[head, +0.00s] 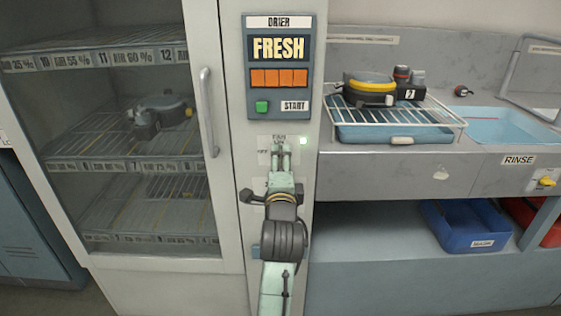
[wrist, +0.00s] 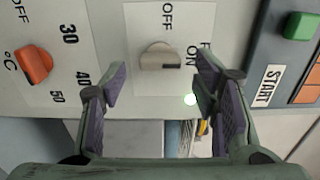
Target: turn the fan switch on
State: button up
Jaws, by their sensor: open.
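The fan switch (wrist: 160,57) is a small pale knob on a white plate. The plate is marked OFF at the top and ON at the right in the wrist view. The knob's long side lies level there, along the direction of the ON mark. My gripper (wrist: 160,72) is open, one finger on each side of the knob, with gaps visible and nothing held. In the head view my gripper (head: 280,150) hides the knob.
An orange temperature dial (wrist: 33,64) is near the switch. The drier panel (head: 279,66) with a green START button (head: 262,107) is above. A glass door with a handle (head: 209,112) is left. A counter with a wire rack (head: 397,106) and sink is right.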

jog(key=s, duration=0.5)
jog(key=shift+s, duration=0.25)
